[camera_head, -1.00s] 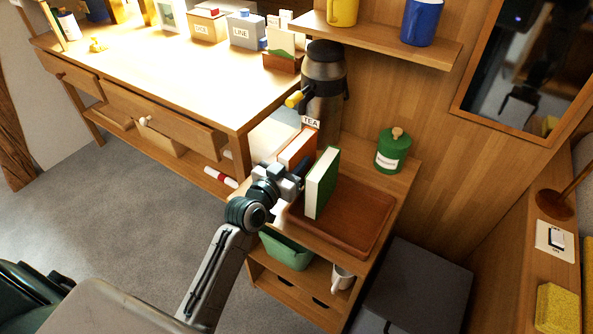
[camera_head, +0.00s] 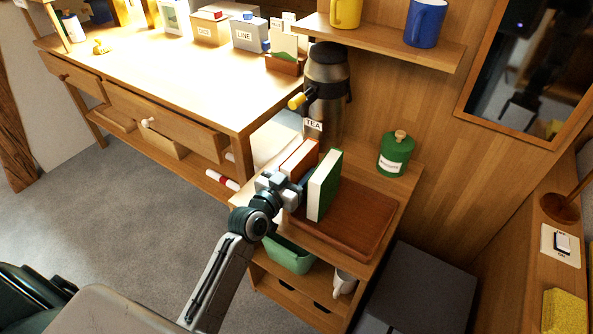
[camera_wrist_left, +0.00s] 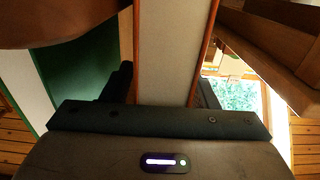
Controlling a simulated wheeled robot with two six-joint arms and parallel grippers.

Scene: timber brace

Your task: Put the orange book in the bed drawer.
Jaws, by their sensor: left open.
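The orange book (camera_head: 298,158) stands upright on the small side cabinet, beside a green book (camera_head: 323,186) with white pages. My left gripper (camera_head: 287,181) is at the near end of the orange book and partly hides it in the head view. In the left wrist view, the orange book (camera_wrist_left: 172,50) shows its pale page edge between two orange covers. It stands between the dark open fingers of my left gripper (camera_wrist_left: 165,92). Whether a finger touches it I cannot tell. The green book (camera_wrist_left: 88,75) is just left of the left finger. My right gripper is out of view. I cannot identify a bed drawer.
A brown board (camera_head: 362,222) lies under the green book. The desk drawer (camera_head: 160,120) is at left.

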